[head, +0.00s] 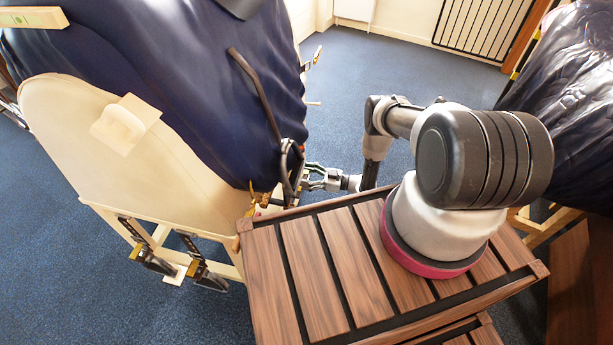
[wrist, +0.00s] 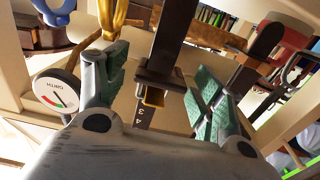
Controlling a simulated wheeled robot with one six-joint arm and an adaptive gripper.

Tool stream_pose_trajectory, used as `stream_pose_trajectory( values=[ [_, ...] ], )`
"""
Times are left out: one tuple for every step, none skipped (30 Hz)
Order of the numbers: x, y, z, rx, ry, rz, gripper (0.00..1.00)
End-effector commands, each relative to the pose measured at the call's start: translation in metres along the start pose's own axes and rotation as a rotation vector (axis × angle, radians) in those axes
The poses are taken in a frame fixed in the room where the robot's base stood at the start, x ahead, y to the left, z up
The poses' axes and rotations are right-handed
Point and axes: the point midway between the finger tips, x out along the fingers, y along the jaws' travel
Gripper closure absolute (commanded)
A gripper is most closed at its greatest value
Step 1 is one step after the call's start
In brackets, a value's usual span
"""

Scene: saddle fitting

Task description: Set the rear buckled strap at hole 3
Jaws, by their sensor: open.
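In the wrist view a dark brown strap (wrist: 174,30) hangs between the fingers of my gripper (wrist: 160,72). It runs into a dark buckle or keeper (wrist: 160,77) with a brass-coloured part under it. Below this, a strap tail (wrist: 141,115) shows the marks 3 and 4. The green-padded fingers are open, one on each side of the strap, and no contact is clear. Which hole the buckle sits at cannot be told. In the head view my gripper (head: 312,178) is beside the lower right edge of the dark blue padded body (head: 190,80); the strap is too small to tell there.
A round girth gauge (wrist: 56,95) is left of the fingers in the wrist view. A yellow strap or cord (wrist: 112,18) hangs near the left finger. In the head view, a pale wooden panel (head: 60,110) and clamps (head: 200,265) stand left; open blue carpet (head: 360,90) lies behind.

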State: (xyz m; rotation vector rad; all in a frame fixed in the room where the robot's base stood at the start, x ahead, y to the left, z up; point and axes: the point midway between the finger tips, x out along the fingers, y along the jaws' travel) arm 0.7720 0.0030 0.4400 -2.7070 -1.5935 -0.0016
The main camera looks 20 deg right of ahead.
Motion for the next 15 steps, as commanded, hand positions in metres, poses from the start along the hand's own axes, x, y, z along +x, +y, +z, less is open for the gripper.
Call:
stream_pose_trajectory(
  values=[
    [0.0005, 0.0000, 0.0000, 0.000, 0.000, 0.000, 0.32],
    [0.0005, 0.0000, 0.0001, 0.000, 0.000, 0.000, 0.32],
    [0.0004, 0.0001, 0.0001, 0.000, 0.000, 0.000, 0.32],
    [0.0003, 0.0001, 0.0001, 0.000, 0.000, 0.000, 0.32],
    [0.0003, 0.0001, 0.0001, 0.000, 0.000, 0.000, 0.32],
    [0.0003, 0.0001, 0.0001, 0.000, 0.000, 0.000, 0.32],
    [0.0002, 0.0001, 0.0001, 0.000, 0.000, 0.000, 0.38],
    [0.0002, 0.0001, 0.0001, 0.000, 0.000, 0.000, 0.43],
    [0.0002, 0.0001, 0.0001, 0.000, -0.001, 0.000, 0.50],
    [0.0002, 0.0001, 0.0001, 0.000, -0.001, 0.000, 0.56],
    [0.0002, 0.0001, 0.0001, 0.000, -0.001, 0.000, 0.61],
    [0.0001, 0.0001, 0.0002, 0.000, -0.001, 0.000, 0.69],
    [0.0001, 0.0000, 0.0002, 0.000, -0.001, 0.000, 0.74],
    [0.0001, 0.0000, 0.0002, 0.000, -0.001, 0.000, 0.80],
    [0.0001, 0.0001, 0.0001, 0.000, -0.001, 0.000, 0.87]
  ],
)
